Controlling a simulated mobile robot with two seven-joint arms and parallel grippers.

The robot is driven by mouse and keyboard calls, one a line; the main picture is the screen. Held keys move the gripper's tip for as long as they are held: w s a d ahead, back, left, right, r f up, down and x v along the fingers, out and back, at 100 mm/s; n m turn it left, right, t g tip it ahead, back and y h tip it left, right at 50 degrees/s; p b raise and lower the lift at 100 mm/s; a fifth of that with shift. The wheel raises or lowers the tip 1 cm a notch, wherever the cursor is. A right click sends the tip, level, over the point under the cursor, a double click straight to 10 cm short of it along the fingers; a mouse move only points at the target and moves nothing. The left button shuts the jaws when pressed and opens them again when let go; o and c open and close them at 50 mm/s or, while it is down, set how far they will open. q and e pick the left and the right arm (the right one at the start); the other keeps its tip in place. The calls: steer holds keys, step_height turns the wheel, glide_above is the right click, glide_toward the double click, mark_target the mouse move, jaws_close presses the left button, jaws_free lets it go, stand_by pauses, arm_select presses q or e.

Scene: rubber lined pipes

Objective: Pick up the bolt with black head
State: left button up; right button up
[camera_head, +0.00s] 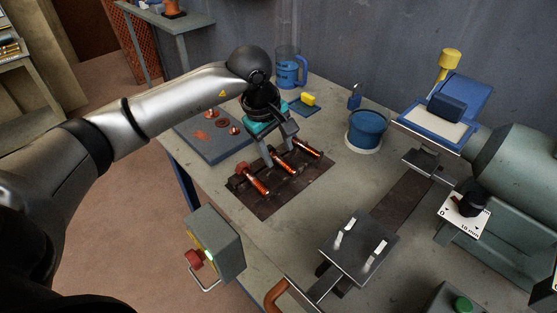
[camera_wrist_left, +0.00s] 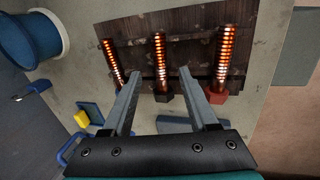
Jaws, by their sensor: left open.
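Three copper-coloured threaded bolts lie side by side on a dark rusty plate. The near-left bolt (camera_head: 257,184) has a dull red head; it is the right-hand bolt in the left wrist view (camera_wrist_left: 222,60). The middle bolt (camera_head: 283,164) has a dark brownish head in the wrist view (camera_wrist_left: 163,97). The far-right bolt (camera_head: 307,149) is the left-hand one in the wrist view (camera_wrist_left: 113,60); its head is mostly hidden behind a finger. I cannot tell surely which head is black. My left gripper (camera_head: 280,150) is open and empty above the heads, its fingers either side of the middle bolt.
A blue bucket (camera_head: 367,129) stands right of the plate (camera_head: 266,205). A blue mug (camera_head: 288,67) and a yellow sponge (camera_head: 308,99) are behind. A grey board with copper parts (camera_head: 205,138) lies left. A grey-green machine (camera_head: 518,160) fills the right side.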

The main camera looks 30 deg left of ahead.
mark_target(280, 160)
arm_select(q)
steer(key=x, duration=0.3)
steer(key=shift+s, duration=0.1)
jaws_close()
steer(key=shift+r, duration=0.1)
stand_by(1.2)
